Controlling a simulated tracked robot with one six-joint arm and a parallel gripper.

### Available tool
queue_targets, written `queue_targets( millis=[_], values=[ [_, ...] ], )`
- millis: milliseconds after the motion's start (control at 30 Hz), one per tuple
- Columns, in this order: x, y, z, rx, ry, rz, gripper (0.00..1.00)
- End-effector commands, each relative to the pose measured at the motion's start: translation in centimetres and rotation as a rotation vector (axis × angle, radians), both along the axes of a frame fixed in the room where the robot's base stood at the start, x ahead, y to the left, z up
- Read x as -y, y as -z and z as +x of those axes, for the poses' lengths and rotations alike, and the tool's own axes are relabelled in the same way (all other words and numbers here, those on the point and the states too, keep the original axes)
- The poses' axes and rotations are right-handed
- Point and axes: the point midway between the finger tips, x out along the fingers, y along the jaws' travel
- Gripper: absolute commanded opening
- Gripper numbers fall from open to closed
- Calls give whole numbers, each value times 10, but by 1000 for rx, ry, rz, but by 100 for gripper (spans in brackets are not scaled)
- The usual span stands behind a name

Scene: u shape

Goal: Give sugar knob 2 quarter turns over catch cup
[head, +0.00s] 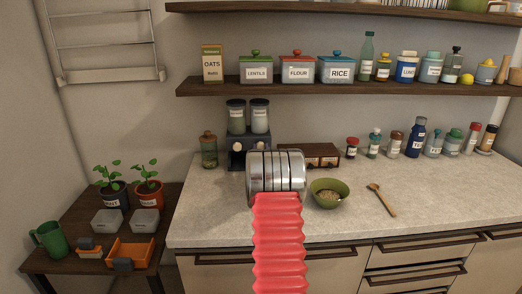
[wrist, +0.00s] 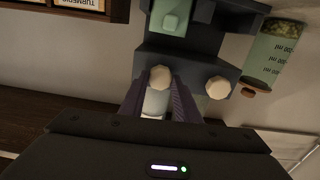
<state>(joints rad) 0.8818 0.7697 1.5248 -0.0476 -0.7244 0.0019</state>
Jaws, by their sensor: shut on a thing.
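The dark dispenser (head: 232,161) stands against the wall at the back of the counter, with two labelled canisters on top; the right canister (head: 260,115) holds pale contents. The wrist view seems upside down. There, my gripper (wrist: 158,88) is shut on one pale faceted knob (wrist: 160,77), taken as the sugar knob, with a dark finger on each side. The second knob (wrist: 218,87) is free beside it. A grey-green squarish thing (wrist: 172,18) on the dispenser's base may be the catch cup; its inside is hidden. In the head view my arm hides the gripper and held knob.
A green bowl (head: 329,192) and wooden spoon (head: 381,199) lie on the counter. A loaded shelf (head: 350,88) hangs above. The counter's front right is clear.

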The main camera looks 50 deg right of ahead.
Motion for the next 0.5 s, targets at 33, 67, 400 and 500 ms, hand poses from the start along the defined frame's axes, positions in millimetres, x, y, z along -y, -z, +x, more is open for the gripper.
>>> queue_targets(
  millis=[33,67,400,500],
  values=[
    [0,0,0,0,-1,0,7],
    [0,0,0,0,-1,0,7],
    [-1,0,1,-35,-1,-31,7],
    [-1,0,1,-65,-1,-57,7]
  ],
)
